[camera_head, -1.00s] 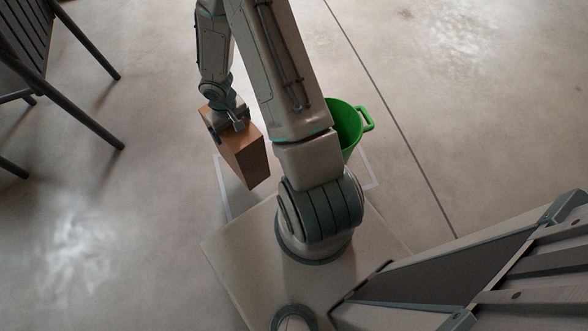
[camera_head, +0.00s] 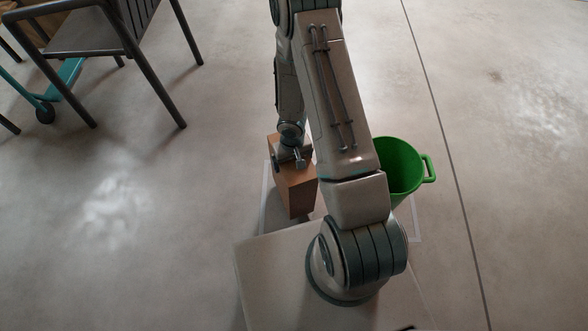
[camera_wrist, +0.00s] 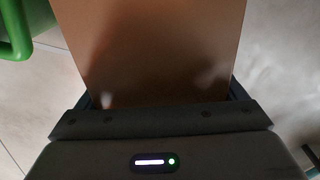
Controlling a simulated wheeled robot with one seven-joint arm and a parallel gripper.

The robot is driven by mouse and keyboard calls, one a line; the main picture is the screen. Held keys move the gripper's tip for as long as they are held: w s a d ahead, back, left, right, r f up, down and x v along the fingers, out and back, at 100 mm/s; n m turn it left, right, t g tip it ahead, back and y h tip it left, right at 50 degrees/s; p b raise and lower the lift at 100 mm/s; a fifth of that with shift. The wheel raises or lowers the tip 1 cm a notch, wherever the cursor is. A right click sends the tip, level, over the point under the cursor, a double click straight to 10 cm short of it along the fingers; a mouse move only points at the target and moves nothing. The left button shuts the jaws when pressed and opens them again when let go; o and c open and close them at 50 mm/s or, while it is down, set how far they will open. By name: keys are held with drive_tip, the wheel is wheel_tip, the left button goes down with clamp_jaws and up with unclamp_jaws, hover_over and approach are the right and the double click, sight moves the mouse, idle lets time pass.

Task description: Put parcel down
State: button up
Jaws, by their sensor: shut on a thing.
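The parcel is a brown box (camera_head: 297,197) left of my arm in the head view. My gripper (camera_head: 292,160) is shut on its upper end from above. In the wrist view the parcel (camera_wrist: 150,50) fills the middle between the fingers. In the head view the parcel appears at the left side of a pale outlined area on the floor (camera_head: 416,228), much of which is hidden by my arm and base. I cannot tell whether the parcel's underside touches the floor.
A green bucket (camera_head: 400,165) stands right of my arm, and its edge shows in the wrist view (camera_wrist: 15,30). A dark metal chair (camera_head: 95,45) stands at the upper left, with a teal wheeled thing (camera_head: 62,85) beside it.

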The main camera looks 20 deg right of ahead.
drive_tip(key=shift+f+b, duration=0.95)
drive_tip(key=shift+f, duration=0.85)
drive_tip(key=shift+f, duration=0.15)
drive_tip(key=o, duration=1.6)
